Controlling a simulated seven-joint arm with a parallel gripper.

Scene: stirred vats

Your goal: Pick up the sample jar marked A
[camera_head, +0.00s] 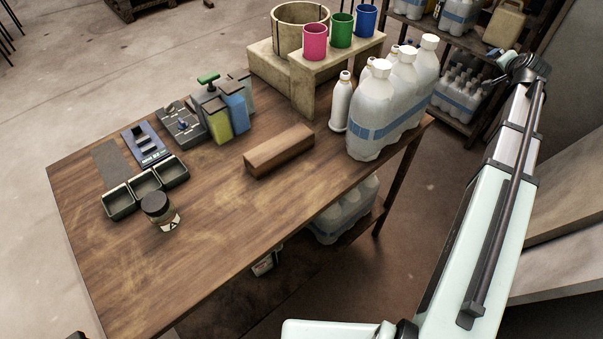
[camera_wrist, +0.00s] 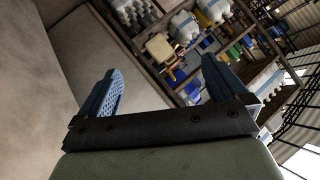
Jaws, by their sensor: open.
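The sample jar (camera_head: 159,209) stands upright on the wooden table near its left front part in the head view. It has a dark lid and a pale label with a dark mark that looks like an A. My gripper (camera_wrist: 158,85) shows in the wrist view with its two blue fingers wide apart and nothing between them. It points away from the table, toward the shelves. The jar is not in the wrist view. In the head view my arm is at the right, clear of the table, and the gripper's fingers cannot be made out.
A three-part dark tray (camera_head: 146,190) sits just behind the jar. A wooden block (camera_head: 279,150) lies mid-table. Wrapped white bottles (camera_head: 391,118) stand at the right end, beside a stand with pink (camera_head: 315,41), green and blue cups. The table's front is clear.

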